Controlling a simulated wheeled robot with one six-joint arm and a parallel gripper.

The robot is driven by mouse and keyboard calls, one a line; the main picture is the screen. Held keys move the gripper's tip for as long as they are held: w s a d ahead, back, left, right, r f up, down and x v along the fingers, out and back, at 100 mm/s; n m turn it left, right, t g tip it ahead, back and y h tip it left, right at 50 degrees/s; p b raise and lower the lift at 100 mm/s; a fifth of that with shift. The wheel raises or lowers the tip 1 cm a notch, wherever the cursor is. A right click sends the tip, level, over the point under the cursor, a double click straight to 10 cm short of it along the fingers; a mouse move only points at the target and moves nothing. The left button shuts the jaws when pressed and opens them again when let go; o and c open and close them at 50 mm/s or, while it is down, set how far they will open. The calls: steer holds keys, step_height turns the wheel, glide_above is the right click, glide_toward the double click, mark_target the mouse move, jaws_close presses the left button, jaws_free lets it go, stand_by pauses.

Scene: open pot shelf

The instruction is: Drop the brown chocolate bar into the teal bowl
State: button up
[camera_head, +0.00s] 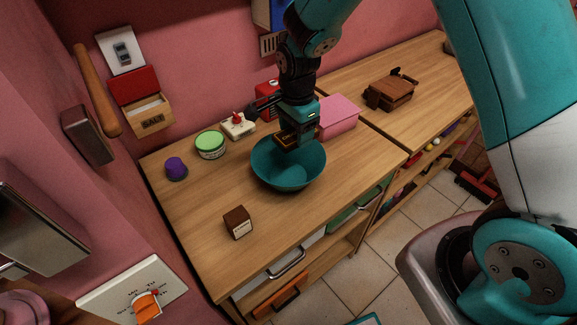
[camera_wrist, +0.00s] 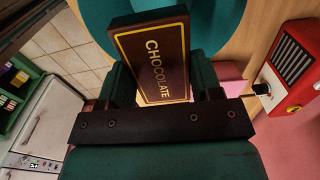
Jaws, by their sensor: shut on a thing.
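The brown chocolate bar (camera_wrist: 153,60), with a yellow border and the word CHOCOLATE, is held between the fingers of my gripper (camera_wrist: 160,88). In the head view my gripper (camera_head: 291,136) is over the back part of the teal bowl (camera_head: 287,172), with the dark bar (camera_head: 284,141) at its tip. The bowl stands upright on the wooden counter, and the part of its inside that shows is empty. The bowl also shows behind the bar in the wrist view (camera_wrist: 222,22). The gripper hides part of the bowl's back rim.
A pink box (camera_head: 338,117) stands close behind the bowl to the right. A red radio-like box (camera_head: 268,101), a cake slice (camera_head: 238,126), a green tub (camera_head: 210,145) and a purple item (camera_head: 176,168) line the back. A brown-and-white block (camera_head: 238,222) stands in front. The counter's front middle is clear.

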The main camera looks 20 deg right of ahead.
step_height(320, 180, down, 5)
steer(key=b, duration=0.4)
steer(key=shift+f, duration=0.2)
steer(key=o, duration=1.1)
steer(key=shift+c, duration=0.2)
step_height(320, 180, up, 18)
steer(key=b, duration=0.1)
steer(key=shift+f+b, duration=0.25)
steer(key=shift+b, duration=0.05)
steer(key=s+a+r+n+y, duration=0.1)
steer(key=s+a+n+y, duration=0.1)
steer(key=s+n, duration=0.9)
steer(key=s+a+r+n+y, duration=0.1)
steer(key=s+a+n+y, duration=0.1)
steer(key=s+n, duration=0.9)
steer(key=s+a, duration=0.1)
steer(key=s, duration=0.1)
steer(key=shift+s, duration=0.35)
